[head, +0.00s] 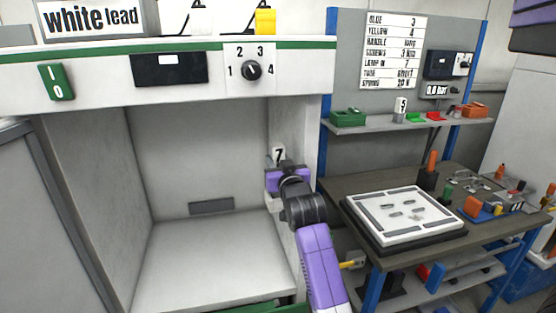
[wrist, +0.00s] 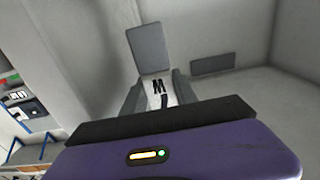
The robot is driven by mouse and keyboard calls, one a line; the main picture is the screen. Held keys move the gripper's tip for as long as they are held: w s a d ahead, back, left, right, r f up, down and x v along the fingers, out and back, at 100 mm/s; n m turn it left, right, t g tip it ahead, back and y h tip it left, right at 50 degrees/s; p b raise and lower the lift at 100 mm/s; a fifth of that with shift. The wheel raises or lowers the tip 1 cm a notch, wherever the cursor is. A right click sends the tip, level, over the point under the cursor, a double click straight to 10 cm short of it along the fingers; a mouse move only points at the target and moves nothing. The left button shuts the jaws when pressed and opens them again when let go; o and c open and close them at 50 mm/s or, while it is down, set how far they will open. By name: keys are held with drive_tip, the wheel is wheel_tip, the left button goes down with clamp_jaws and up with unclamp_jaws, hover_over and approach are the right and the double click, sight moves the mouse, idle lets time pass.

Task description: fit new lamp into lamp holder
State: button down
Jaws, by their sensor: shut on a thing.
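My gripper (head: 279,172) is inside the white booth, near its right wall. It is shut on a small white piece (wrist: 160,92) with dark marks, seen between the fingers in the wrist view. In the head view a white face marked 7 (head: 279,154) shows just above the gripper; it appears to be the same piece. A flat grey plate (wrist: 150,48) stands just beyond the fingertips in the wrist view; I cannot tell whether it belongs to the held piece. I cannot clearly identify the lamp holder, and whether the held piece is the lamp is not certain.
The booth floor (head: 215,265) is clear, and a dark slot (head: 211,206) marks its back wall. A dial (head: 251,71) and a green switch (head: 56,82) sit on the front panel above. To the right, a workbench (head: 345,185) carries a white board (head: 450,222) and several small parts.

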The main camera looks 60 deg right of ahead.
drive_tip(key=shift+f+b, duration=0.8)
drive_tip(key=shift+f, duration=0.7)
drive_tip(key=shift+f+b, duration=1.2)
drive_tip(key=shift+f, duration=0.85)
idle(0.8)
drive_tip(key=c, duration=0.9)
unclamp_jaws()
drive_tip(key=b+v, duration=0.1)
drive_tip(key=v, duration=0.7)
drive_tip(key=shift+r, duration=0.1)
